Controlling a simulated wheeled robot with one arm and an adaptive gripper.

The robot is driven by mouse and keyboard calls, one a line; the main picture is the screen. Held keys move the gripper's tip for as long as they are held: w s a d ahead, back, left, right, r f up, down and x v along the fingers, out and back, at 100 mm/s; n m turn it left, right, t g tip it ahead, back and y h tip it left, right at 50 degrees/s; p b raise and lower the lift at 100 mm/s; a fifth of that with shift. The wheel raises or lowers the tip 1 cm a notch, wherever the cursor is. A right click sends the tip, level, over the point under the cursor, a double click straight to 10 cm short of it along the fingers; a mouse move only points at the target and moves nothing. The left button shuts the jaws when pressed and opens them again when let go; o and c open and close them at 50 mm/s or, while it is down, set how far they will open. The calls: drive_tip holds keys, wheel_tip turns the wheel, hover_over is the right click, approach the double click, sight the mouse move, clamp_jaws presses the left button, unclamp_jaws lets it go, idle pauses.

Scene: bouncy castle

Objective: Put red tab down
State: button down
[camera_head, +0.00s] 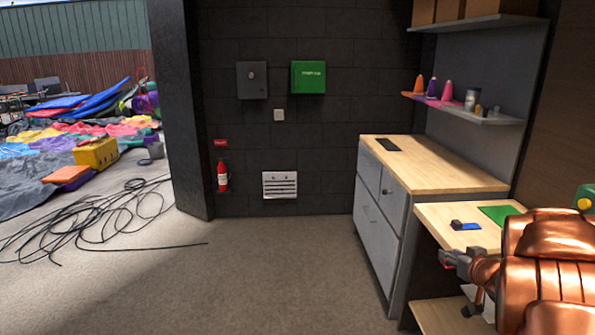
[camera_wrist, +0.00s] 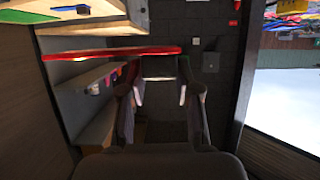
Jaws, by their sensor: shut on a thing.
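The red tab (camera_wrist: 110,53) shows in the wrist view as a long, thin red strip, seen nearly edge-on across the fingertips. In the head view my gripper (camera_head: 455,260) is at the lower right, beside the front-left edge of the low wooden desk (camera_head: 440,213). Only a small bit of red shows at its tip there. Whether the tab touches any surface is unclear.
A blue piece with a dark object (camera_head: 466,226) and a green sheet (camera_head: 498,214) lie on the desk. A taller grey cabinet (camera_head: 388,205) stands behind it. Shelves hold bottles and cones above. Black cable (camera_head: 95,222) lies across the left floor; the middle floor is clear.

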drive_tip(key=w+a+r+m+h+p, duration=0.1)
drive_tip(key=w+a+r, duration=0.15)
drive_tip(key=a, duration=0.35)
drive_tip(key=w+a+r+m+h, duration=0.1)
drive_tip(key=w+a, duration=0.3)
drive_tip(key=a, duration=0.1)
drive_tip(key=s+a+r+p, duration=0.1)
drive_tip(key=a+r, duration=0.1)
drive_tip(key=a, duration=0.6)
drive_tip(key=s+a+r+m+h+p, duration=0.1)
drive_tip(key=a+r, duration=0.1)
drive_tip(key=a, duration=0.6)
drive_tip(key=shift+r+g+h, duration=0.3)
drive_tip(key=shift+g, duration=0.1)
drive_tip(key=shift+w, duration=0.1)
drive_tip(key=s+d+f+n+y+b, duration=0.1)
drive_tip(key=d+f, duration=0.1)
drive_tip(key=d, duration=0.7)
drive_tip(key=s+d+f+n+y+b, duration=0.1)
drive_tip(key=s+d+f, duration=0.1)
drive_tip(key=d, duration=0.7)
drive_tip(key=s+d+f+n+y+b, duration=0.1)
drive_tip(key=d+f, duration=0.3)
drive_tip(key=d, duration=0.5)
drive_tip(key=shift+s+d+f+t+y, duration=0.1)
drive_tip(key=shift+s+t+y, duration=0.2)
drive_tip(key=shift+s+t, duration=0.1)
drive_tip(key=shift+s+d, duration=0.25)
drive_tip(key=shift+s, duration=0.1)
